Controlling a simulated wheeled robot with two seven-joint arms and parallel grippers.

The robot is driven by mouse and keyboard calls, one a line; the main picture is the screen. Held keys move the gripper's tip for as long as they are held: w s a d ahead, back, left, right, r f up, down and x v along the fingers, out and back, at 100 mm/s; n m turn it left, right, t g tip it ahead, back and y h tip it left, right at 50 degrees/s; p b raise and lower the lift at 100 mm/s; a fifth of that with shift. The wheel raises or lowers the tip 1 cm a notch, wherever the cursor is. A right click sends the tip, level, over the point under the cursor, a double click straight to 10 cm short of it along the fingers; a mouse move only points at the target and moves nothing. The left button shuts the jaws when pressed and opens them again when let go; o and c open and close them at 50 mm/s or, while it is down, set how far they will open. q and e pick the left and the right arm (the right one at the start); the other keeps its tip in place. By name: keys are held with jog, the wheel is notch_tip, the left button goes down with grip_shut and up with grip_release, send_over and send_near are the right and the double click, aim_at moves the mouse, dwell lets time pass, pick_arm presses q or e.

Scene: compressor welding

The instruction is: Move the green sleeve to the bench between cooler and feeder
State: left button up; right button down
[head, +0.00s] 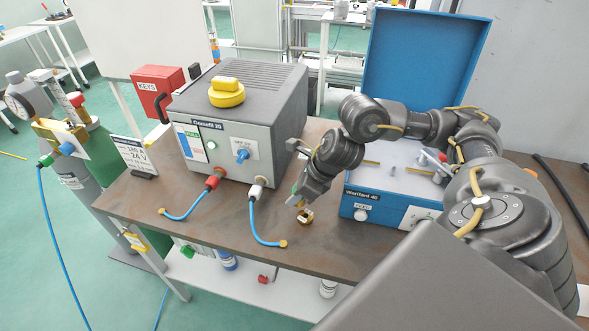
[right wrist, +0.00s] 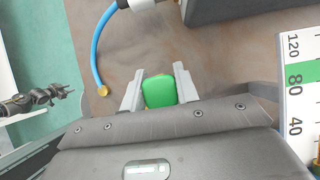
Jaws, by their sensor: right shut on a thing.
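The green sleeve (right wrist: 159,91) is between the two grey fingers of my right gripper (right wrist: 158,88), in the right wrist view. In the head view my right gripper (head: 299,203) points down over the brown bench, between the grey cooler (head: 240,130) and the blue feeder (head: 376,207). The sleeve is mostly hidden there. A small brass-coloured piece (head: 305,217) shows just under the fingertips; I cannot tell whether it belongs to the sleeve or whether it touches the bench. A dark gripper (right wrist: 45,98), apparently my left, shows at the left of the right wrist view; its jaws are unclear.
Two blue hoses (head: 256,222) run from the cooler's front onto the bench (head: 190,232), one ending left of my right gripper. The feeder's lid (head: 425,75) stands open. A sign (head: 133,155) stands at the bench's left. Bare bench lies in front of the gripper.

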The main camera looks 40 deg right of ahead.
jog(key=shift+w+f, duration=0.15)
jog(key=shift+f, duration=0.1)
notch_tip(320, 180, down, 3)
jog(key=shift+w+d+f, duration=0.1)
jog(key=c, duration=1.1)
grip_release()
jog(key=shift+f, duration=0.1)
jog(key=shift+o, duration=0.2)
jog(key=shift+r, duration=0.25)
jog(key=v, duration=1.1)
jog(key=shift+s+r, duration=0.2)
jog(key=shift+r, duration=0.15)
